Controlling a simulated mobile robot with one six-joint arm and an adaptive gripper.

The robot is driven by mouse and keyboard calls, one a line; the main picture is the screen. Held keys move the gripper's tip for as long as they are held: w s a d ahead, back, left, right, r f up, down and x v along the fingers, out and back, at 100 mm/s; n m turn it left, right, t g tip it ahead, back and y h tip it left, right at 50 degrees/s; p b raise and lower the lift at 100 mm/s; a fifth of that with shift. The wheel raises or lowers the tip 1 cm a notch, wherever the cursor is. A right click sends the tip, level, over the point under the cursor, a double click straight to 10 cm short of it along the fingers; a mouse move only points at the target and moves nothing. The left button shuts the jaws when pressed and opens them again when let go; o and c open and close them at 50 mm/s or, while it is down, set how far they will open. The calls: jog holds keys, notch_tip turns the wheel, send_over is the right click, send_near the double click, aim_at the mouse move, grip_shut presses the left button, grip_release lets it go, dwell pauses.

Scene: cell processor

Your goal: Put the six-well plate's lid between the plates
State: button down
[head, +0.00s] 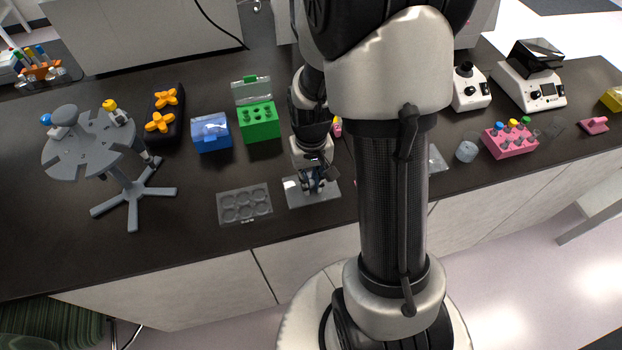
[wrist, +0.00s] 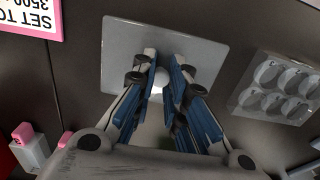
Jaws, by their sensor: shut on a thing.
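The clear six-well plate (head: 244,206) lies on the dark counter near its front edge, and it shows at the right of the wrist view (wrist: 278,88). The lid (head: 327,187) is a flat, pale translucent rectangle just right of that plate; in the wrist view the lid (wrist: 205,50) lies under my fingers. My gripper (head: 313,184) is shut on the lid's small round white knob (wrist: 162,77). I cannot tell whether the lid touches the counter or hangs just above it. My arm hides the counter right of the lid, and no second plate shows clearly.
A green tube rack (head: 260,123) and a blue box (head: 211,133) stand behind the plate. A grey stand (head: 133,190) is at the left. A pink rack (head: 510,142) is at the right. Bare counter lies between the grey stand and the plate.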

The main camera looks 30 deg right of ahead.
jog(key=c, duration=1.6)
grip_release()
jog(key=shift+f, duration=0.1)
notch_tip(320, 180, up, 12)
jog(key=p, duration=0.4)
notch_tip(320, 180, up, 9)
jog(key=n+t, duration=0.1)
jog(key=t, duration=0.1)
send_over(311, 182)
jog(key=s+a, duration=0.3)
jog(key=a, duration=0.1)
jog(key=s+a+r+n+t, duration=0.2)
jog(key=s+a+r, duration=0.4)
jog(key=s, duration=0.4)
jog(key=shift+s+r+t, duration=0.2)
jog(key=shift+s+t, duration=0.1)
jog(key=shift+s, duration=0.05)
jog(key=shift+f+b, duration=0.55)
